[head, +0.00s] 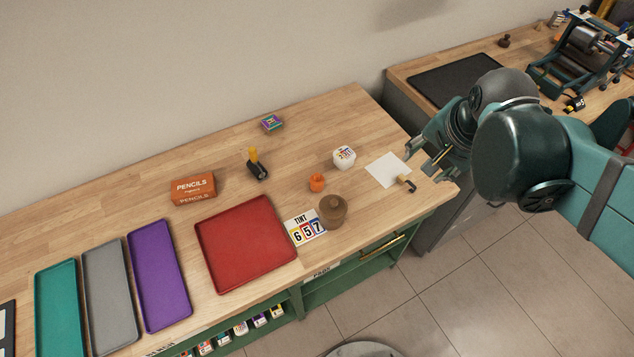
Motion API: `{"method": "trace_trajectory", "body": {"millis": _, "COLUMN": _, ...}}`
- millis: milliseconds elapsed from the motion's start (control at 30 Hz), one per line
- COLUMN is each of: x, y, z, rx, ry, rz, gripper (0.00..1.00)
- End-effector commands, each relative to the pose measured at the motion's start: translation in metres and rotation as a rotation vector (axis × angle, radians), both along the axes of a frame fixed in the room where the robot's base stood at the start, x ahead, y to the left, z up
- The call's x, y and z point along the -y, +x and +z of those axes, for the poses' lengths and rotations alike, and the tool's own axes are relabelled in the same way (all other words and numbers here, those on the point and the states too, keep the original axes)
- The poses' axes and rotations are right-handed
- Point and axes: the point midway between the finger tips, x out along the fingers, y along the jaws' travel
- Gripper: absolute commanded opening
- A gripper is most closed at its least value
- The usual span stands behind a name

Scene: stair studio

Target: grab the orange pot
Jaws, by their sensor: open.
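A small orange pot (317,183) stands on the wooden table, between a white labelled jar and a brown lidded pot. My gripper (427,158) is at the table's right end, above the surface and well to the right of the orange pot. It is open, with nothing seen between its fingers. The orange pot is fully in view and apart from the gripper.
The brown pot (333,211) stands close in front of the orange pot, beside a "TINT 657" card (304,229). The white jar (344,157) is behind it. White paper (386,170) and a small roller (405,182) lie nearer the gripper. A red tray (245,245) lies left.

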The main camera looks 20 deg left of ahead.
Motion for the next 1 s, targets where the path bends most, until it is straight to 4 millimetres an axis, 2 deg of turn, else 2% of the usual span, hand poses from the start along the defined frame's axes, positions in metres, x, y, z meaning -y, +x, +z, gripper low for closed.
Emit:
{"method": "trace_trajectory", "body": {"millis": 533, "x": -0.091, "y": 0.031, "z": -0.024, "rx": -0.172, "ry": 0.101, "rz": -0.302, "gripper": 0.44}}
{"method": "trace_trajectory", "body": {"millis": 1000, "x": -0.174, "y": 0.039, "z": -0.062, "rx": -0.301, "ry": 0.126, "rz": -0.583, "gripper": 0.44}}
